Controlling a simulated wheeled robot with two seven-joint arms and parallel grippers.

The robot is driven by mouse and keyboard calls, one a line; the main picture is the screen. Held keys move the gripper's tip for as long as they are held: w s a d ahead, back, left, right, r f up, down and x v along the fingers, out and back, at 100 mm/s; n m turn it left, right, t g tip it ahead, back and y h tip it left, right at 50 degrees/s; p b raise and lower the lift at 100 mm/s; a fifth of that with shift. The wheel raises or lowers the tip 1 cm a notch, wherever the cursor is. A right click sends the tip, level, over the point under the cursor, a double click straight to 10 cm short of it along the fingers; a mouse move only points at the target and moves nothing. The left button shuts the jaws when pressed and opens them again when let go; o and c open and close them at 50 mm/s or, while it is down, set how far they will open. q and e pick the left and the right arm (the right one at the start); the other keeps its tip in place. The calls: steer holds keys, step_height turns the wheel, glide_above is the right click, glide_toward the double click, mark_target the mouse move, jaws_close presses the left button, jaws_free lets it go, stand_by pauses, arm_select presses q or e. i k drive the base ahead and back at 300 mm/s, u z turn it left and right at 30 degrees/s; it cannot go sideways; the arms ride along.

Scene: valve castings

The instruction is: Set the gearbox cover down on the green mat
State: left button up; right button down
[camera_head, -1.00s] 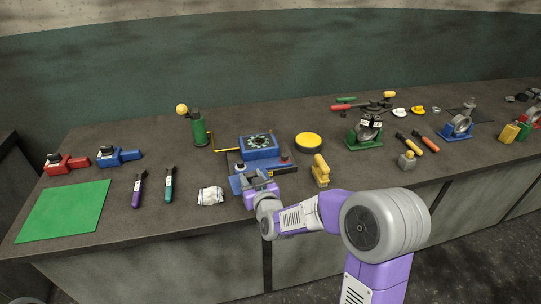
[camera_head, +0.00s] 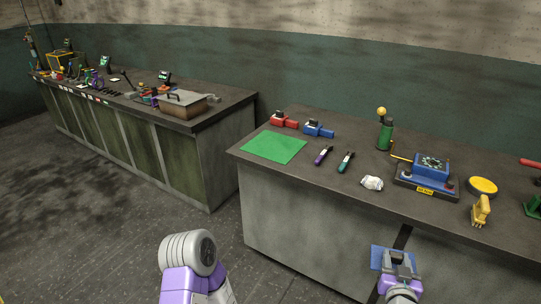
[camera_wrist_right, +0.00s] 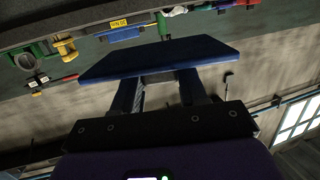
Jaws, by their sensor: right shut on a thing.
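The gearbox cover, a flat blue plate (camera_head: 377,258), is held in my right gripper (camera_head: 399,260) in front of the workbench's front edge at lower right. In the right wrist view the plate (camera_wrist_right: 160,58) spans across both fingertips (camera_wrist_right: 160,82). The right gripper is shut on it. The green mat (camera_head: 274,147) lies flat and bare near the left end of the bench, well to the left of and beyond the gripper. My left gripper is not in the head view; only a purple and grey arm part shows at the bottom.
A red vise (camera_head: 284,121) and blue vise (camera_head: 318,129) stand behind the mat. Purple (camera_head: 323,156) and teal (camera_head: 345,162) handled tools and a white crumpled rag (camera_head: 371,183) lie right of it. The blue gearbox (camera_head: 432,167) and yellow clamp-like tool (camera_head: 481,211) are farther right.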

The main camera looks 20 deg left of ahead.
mark_target(263, 149)
steer(key=u, duration=0.65)
steer(key=i, duration=0.4)
steer(key=u, duration=0.85)
steer(key=i, duration=1.35)
steer(key=z, duration=0.3)
